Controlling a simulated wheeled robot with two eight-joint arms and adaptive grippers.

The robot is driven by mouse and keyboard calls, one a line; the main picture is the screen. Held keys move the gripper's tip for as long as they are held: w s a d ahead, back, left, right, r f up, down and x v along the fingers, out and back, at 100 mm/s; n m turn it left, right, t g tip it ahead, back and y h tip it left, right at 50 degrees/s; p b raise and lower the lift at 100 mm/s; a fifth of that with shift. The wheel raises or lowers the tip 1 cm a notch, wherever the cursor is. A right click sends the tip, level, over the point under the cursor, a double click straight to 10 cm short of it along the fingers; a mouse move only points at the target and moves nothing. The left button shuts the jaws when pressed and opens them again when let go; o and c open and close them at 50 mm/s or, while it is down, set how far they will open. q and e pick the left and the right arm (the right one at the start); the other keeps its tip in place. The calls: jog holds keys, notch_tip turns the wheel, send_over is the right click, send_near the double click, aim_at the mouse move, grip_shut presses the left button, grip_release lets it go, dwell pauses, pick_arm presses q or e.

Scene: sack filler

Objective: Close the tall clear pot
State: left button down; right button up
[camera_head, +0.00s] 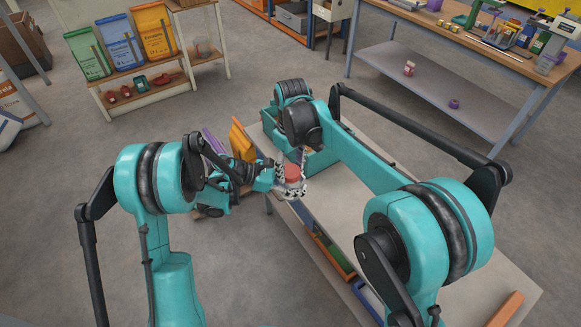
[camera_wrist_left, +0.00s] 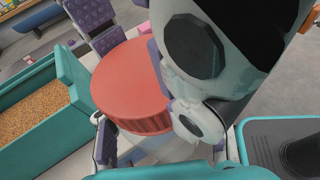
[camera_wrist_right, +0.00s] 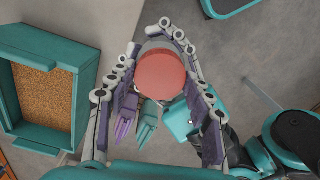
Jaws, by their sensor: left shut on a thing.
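In the left wrist view the lid (camera_wrist_left: 128,82) covers most of the pot. My left gripper (camera_head: 281,186) comes in from the left, low at the pot, and is shut on it. My right gripper (camera_head: 297,163) points down from above. In the right wrist view its fingers stand apart on both sides of the lid (camera_wrist_right: 162,75). I cannot tell whether the lid is seated on the pot.
A teal bin of grain (camera_wrist_right: 88,85) stands beside the pot on the bench (camera_head: 350,205). Orange and blue trays (camera_head: 335,258) sit under the bench edge. A worktable (camera_head: 480,50) stands at the back right, shelves with sacks (camera_head: 120,45) at the back left.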

jog(key=shift+o, duration=1.1)
jog(key=shift+r, duration=2.3)
jog(key=shift+c, duration=0.3)
jog(key=r+n, duration=0.1)
jog(key=n, duration=0.2)
jog(key=shift+r+n, duration=0.3)
jog(key=shift+r, duration=0.1)
jog(key=n, duration=0.1)
jog(key=r+n, duration=0.1)
jog(key=n, duration=0.1)
jog(key=shift+r, duration=0.25)
